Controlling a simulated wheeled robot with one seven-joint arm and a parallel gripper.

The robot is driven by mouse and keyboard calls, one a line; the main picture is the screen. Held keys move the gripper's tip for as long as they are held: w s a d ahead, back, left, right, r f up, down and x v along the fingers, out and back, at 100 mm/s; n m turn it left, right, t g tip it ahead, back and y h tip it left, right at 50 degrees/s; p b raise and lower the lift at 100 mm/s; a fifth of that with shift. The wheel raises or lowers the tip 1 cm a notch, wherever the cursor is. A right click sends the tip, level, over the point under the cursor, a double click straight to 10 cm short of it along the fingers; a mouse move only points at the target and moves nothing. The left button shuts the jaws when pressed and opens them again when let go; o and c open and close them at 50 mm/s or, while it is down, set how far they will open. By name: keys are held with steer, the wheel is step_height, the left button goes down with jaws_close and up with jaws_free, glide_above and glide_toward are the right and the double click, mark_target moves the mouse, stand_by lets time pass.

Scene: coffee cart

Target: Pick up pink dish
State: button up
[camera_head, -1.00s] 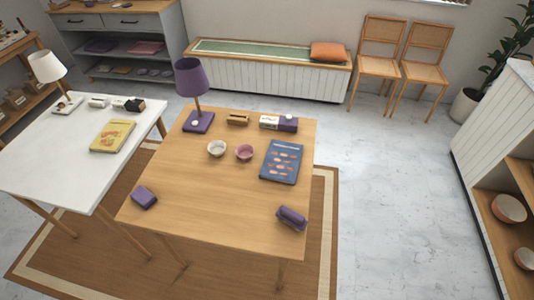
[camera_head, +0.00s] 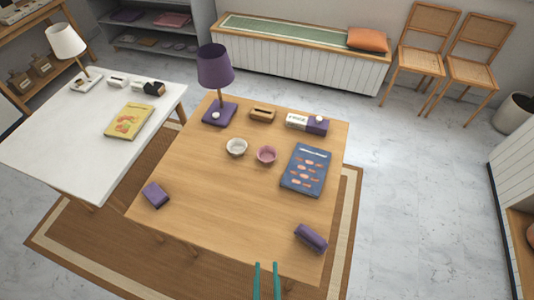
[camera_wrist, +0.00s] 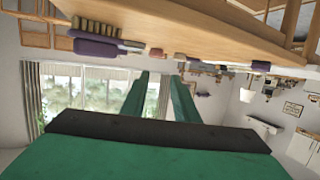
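The pink dish (camera_head: 266,155) is a small round bowl on the wooden table (camera_head: 205,205), right of a white bowl and left of a blue book. Its inside looks empty. My gripper (camera_head: 266,268) shows as two teal fingers at the bottom edge of the head view, in front of the table's near edge and well short of the dish. The fingers (camera_wrist: 162,82) also show in the wrist view with a gap between them and nothing held.
The white bowl (camera_head: 236,147) stands close beside the dish. The blue book (camera_head: 305,169), purple lamp (camera_head: 215,68), wooden holder (camera_head: 263,115) and two purple items (camera_head: 310,238) (camera_head: 155,194) are also on the table. Its front middle is clear. A white table (camera_head: 70,135) stands left.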

mark_target(276, 153)
steer(key=x, duration=0.9)
steer(key=shift+w+f, duration=0.2)
steer(key=shift+w, duration=0.05)
steer(key=shift+m+g, duration=0.3)
steer(key=shift+m, duration=0.4)
steer(key=w, duration=1.1)
steer(key=shift+w+a+f, duration=0.2)
steer(key=shift+w+f, duration=0.1)
steer(key=shift+w, duration=0.05)
steer(key=shift+m, duration=0.6)
steer(key=w, duration=0.2)
steer(key=w+d, duration=0.1)
steer(key=w, duration=0.2)
steer(key=w+r, duration=0.1)
steer(key=w, duration=0.1)
steer(key=shift+w+d, duration=0.2)
steer(key=shift+w, duration=0.2)
steer(key=w, duration=0.1)
steer(key=w+d, duration=0.2)
steer(key=shift+d+r+m+g, duration=0.1)
steer(key=shift+r+m+g, duration=0.2)
steer(key=shift+m, duration=0.1)
steer(key=x, duration=1.1)
steer(key=shift+d+r, duration=0.1)
steer(key=shift+d, duration=0.2)
jaws_close()
